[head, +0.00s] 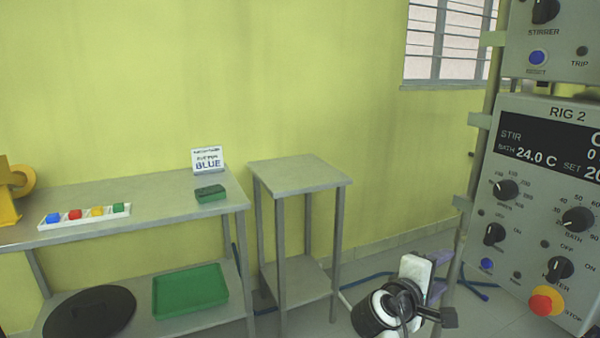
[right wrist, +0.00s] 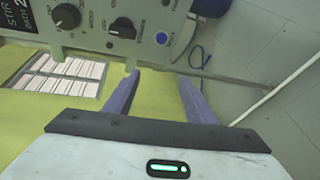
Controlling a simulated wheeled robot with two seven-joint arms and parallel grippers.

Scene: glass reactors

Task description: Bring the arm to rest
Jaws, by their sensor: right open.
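My right gripper (head: 440,278) is at the lower right of the head view, in front of the control panel's left edge, with its purple fingers partly hidden by the white hand. In the right wrist view its two purple fingers (right wrist: 158,95) stand apart with nothing between them. The rig 2 control panel (head: 545,215) is close to the right of this gripper, and no contact can be made out. My left gripper does not show in either view.
A bare small table (head: 300,175) stands mid-view. Blue hoses (head: 370,279) lie on the floor.

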